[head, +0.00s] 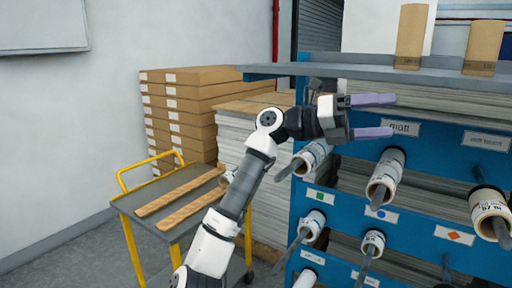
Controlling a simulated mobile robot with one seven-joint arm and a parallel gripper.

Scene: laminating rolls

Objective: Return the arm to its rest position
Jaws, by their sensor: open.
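My gripper (373,116) is at the end of my raised arm, in front of the blue rack's upper part. Its two purple fingers point right and are spread apart. Nothing shows between them. The arm reaches up from the bottom of the head view, bent at the white joint, in front of the paper stack and the rack's left edge. Whether the fingers touch the rack cannot be told from this view.
The blue rack (335,232) holds several film rolls (385,176) on protruding grey rods. Two brown rolls stand on its grey top shelf (440,77). A cart (125,204) with yellow handles bears wooden strips (180,190). Boxes (190,105) and paper stacks (232,132) stand behind.

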